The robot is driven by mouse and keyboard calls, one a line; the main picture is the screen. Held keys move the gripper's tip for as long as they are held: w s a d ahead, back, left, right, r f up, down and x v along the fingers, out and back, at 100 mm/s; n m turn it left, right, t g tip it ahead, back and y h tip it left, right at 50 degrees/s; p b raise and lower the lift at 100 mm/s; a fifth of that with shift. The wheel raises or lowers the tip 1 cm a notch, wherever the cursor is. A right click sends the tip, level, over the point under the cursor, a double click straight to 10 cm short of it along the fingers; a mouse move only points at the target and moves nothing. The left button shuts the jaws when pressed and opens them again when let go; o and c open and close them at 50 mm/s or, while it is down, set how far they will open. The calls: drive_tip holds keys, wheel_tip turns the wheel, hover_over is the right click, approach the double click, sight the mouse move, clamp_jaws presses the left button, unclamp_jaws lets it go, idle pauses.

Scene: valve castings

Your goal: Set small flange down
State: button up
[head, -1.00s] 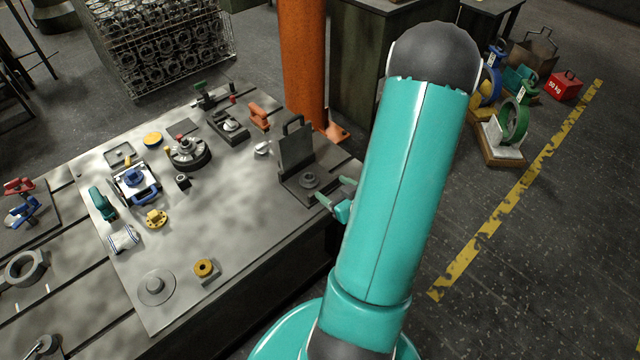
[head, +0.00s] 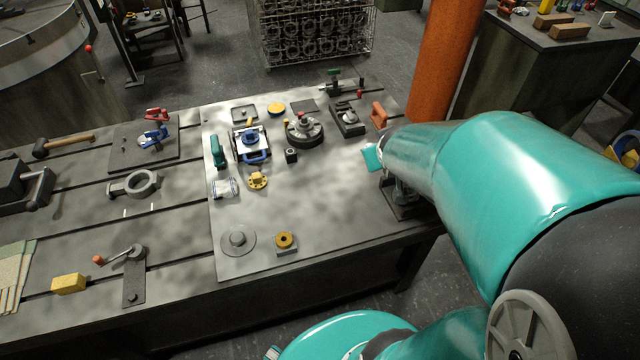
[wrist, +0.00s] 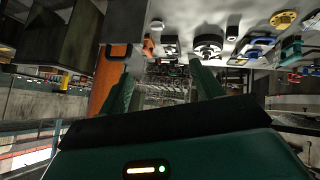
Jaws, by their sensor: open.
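My gripper shows in the wrist view (wrist: 163,72) with its two green fingers spread and nothing between them. In the head view only a teal tip of my gripper (head: 372,157) shows past my arm, over the right end of the bench plate. A small yellow flange with holes (head: 257,180) lies flat on the plate, well left of my gripper. A yellow ring (head: 285,239) sits on a grey block near the front edge. A wide grey flange with a raised hub (head: 238,240) lies left of it. I cannot tell which one is meant. My arm hides most of the fixture at the right end.
A blue-and-white vise-like part (head: 250,143), a dark round chuck (head: 303,131) and an orange part (head: 379,115) stand along the back. An orange column (head: 440,60) rises behind the bench. The plate's middle right (head: 340,190) is clear.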

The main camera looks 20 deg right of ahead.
drive_tip(key=s+a+r+y, duration=0.1)
drive_tip(key=s+a+r, duration=0.2)
drive_tip(key=a, duration=0.3)
drive_tip(key=s+a+r+g+y, duration=0.1)
drive_tip(key=s+a+r+y, duration=0.1)
drive_tip(key=a, duration=0.5)
drive_tip(key=s+a+r+g+y, duration=0.1)
drive_tip(key=s+a+r, duration=0.2)
drive_tip(key=s+a, duration=0.2)
drive_tip(key=shift+s+a+r+n, duration=0.35)
drive_tip(key=shift+a+r+n, duration=0.05)
drive_tip(key=shift+a, duration=0.65)
